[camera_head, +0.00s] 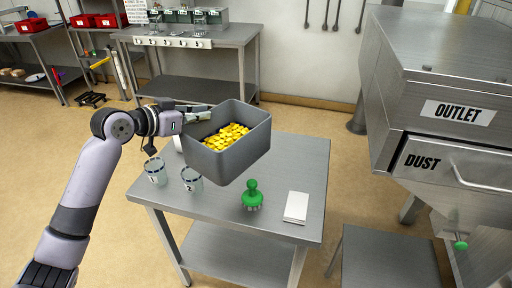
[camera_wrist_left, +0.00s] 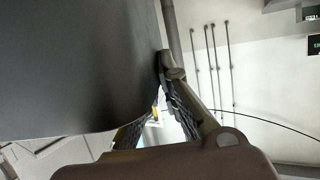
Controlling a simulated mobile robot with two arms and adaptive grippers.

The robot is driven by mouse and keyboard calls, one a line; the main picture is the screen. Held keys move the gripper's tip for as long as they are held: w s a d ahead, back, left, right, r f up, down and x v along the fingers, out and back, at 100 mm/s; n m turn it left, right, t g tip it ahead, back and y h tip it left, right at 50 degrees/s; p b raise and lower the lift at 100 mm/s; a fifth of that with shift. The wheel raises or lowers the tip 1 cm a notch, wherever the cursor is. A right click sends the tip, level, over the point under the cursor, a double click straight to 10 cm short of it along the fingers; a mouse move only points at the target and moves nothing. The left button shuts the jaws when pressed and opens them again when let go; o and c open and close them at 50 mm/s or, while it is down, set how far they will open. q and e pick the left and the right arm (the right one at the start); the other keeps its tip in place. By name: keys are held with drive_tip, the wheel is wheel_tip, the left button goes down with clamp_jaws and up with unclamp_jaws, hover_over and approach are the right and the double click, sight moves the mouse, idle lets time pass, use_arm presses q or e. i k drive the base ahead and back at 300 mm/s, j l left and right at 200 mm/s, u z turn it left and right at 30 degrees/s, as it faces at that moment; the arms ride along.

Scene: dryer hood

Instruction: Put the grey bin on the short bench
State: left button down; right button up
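The grey bin (camera_head: 232,161) is an open box filled with yellow pieces (camera_head: 226,136). It looks raised above the near steel bench (camera_head: 312,170) and slightly tilted in the head view. My left gripper (camera_head: 198,114) is at the bin's far left rim and looks shut on its wall. In the left wrist view the dark bin wall (camera_wrist_left: 75,65) fills the upper left, with the fingers (camera_wrist_left: 152,118) at its edge; the exact contact is partly hidden. My right gripper is not in view.
The near bench holds two numbered cups (camera_head: 155,171) (camera_head: 191,179), a green knobbed tool (camera_head: 252,195) and a white block (camera_head: 296,207). A low steel surface (camera_head: 385,262) stands at lower right, below the dust hood (camera_head: 440,80). A longer bench (camera_head: 235,38) stands behind.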

sight(282, 158)
drive_tip(key=i+l, duration=0.75)
